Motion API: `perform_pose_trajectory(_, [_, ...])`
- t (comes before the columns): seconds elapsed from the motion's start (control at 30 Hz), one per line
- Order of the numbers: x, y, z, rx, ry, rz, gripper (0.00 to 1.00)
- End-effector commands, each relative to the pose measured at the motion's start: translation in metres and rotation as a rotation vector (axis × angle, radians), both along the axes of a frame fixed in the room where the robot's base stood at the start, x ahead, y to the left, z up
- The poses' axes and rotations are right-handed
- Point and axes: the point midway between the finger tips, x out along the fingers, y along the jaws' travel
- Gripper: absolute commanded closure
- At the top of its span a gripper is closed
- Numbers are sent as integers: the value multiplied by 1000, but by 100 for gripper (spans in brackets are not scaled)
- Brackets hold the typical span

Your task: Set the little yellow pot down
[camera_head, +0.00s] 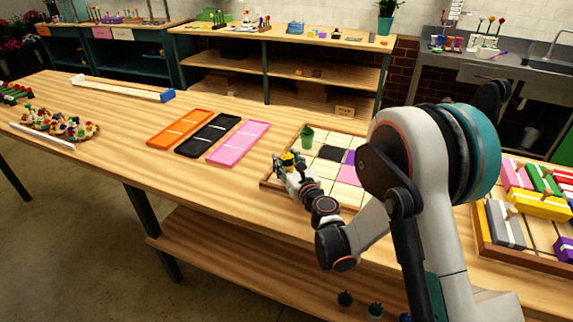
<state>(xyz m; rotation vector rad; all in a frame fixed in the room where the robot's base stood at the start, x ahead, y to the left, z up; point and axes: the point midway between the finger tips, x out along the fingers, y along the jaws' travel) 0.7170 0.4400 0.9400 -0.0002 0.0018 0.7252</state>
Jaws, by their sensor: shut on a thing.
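My gripper (286,163) is over the left edge of a square wooden tray (271,178) on the long workbench. A small yellow thing, the little yellow pot (288,158), shows between its fingers, and the gripper is shut on it. The pot is small in view and partly hidden by the fingers. I cannot tell whether its base touches the tray.
The tray has light cells, a dark square (331,153) and purple and pink squares (348,175). Orange (180,129), black (208,135) and pink (239,143) flat trays lie to the left. A crate of coloured blocks (484,239) stands at right. Bare bench lies in front.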

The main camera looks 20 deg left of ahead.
Motion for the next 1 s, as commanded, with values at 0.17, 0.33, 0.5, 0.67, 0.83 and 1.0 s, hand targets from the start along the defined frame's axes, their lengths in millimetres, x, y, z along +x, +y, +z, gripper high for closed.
perform_pose_trajectory(0.17, [0,0,1,0,0,0,100])
perform_pose_trajectory(0.33, [0,0,-2,0,0,0,52])
perform_pose_trajectory(0.5, [0,0,-1,0,0,0,35])
perform_pose_trajectory(0.67, [0,0,-1,0,0,0,35])
perform_pose_trajectory(0.83, [0,0,1,0,0,0,35])
perform_pose_trajectory(1.0, [-1,-1,1,0,0,-1,35])
